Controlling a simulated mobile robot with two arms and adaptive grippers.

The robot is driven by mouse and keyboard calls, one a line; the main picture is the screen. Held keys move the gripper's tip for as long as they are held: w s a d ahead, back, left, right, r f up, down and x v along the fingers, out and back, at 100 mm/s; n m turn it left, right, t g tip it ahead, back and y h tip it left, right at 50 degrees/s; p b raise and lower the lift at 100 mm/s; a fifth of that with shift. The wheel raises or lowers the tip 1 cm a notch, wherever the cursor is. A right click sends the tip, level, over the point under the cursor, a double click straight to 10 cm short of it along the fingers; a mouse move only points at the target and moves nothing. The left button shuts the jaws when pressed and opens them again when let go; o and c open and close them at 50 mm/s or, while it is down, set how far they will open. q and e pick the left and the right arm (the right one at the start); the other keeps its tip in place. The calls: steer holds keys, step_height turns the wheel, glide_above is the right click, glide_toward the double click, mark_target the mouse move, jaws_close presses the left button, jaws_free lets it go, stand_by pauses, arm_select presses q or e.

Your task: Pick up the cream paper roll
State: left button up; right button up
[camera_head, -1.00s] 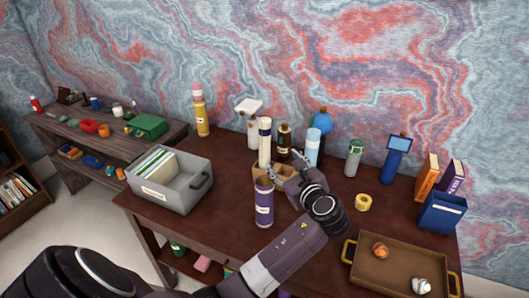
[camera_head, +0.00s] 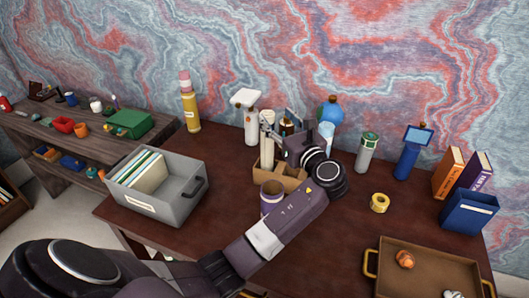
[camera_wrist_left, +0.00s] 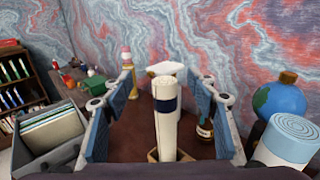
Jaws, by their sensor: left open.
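The cream paper roll (camera_head: 267,160) stands upright in a cardboard holder (camera_head: 292,184) near the back of the desk. In the left wrist view the roll (camera_wrist_left: 165,130) has a dark blue band near its top. My left gripper (camera_head: 279,130) is open, with its fingers beside the upper part of the roll. In the left wrist view the roll shows between the two spread blue-padded fingers (camera_wrist_left: 166,108), with gaps on both sides. I cannot tell how deep the roll lies between them. My right gripper is not in view.
A light blue roll (camera_head: 326,133), a brown bottle (camera_head: 287,127) and a white-topped dispenser (camera_head: 251,125) stand close around. A purple cylinder (camera_head: 270,197) is partly behind my forearm. A grey file box (camera_head: 178,205) is at left, a brown tray (camera_head: 437,262) at front right.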

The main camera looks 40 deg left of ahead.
mark_target(271, 121)
arm_select(q)
step_height(271, 121, down, 3)
steer(key=shift+w+a+f+b, duration=0.1)
steer(key=shift+b, duration=0.9)
steer(key=x, duration=0.2)
steer(key=f+x, duration=0.1)
steer(key=x, duration=0.4)
steer(key=shift+w+a+f, duration=0.1)
steer(key=shift+w+f, duration=0.1)
steer(key=shift+w, duration=0.15)
steer(key=shift+w+a+f, duration=0.1)
steer(key=shift+w+a, duration=0.1)
steer(key=shift+a, duration=0.1)
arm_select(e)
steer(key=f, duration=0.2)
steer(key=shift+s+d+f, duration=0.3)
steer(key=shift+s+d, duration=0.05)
arm_select(q)
steer(key=c, duration=1.3)
jaws_close()
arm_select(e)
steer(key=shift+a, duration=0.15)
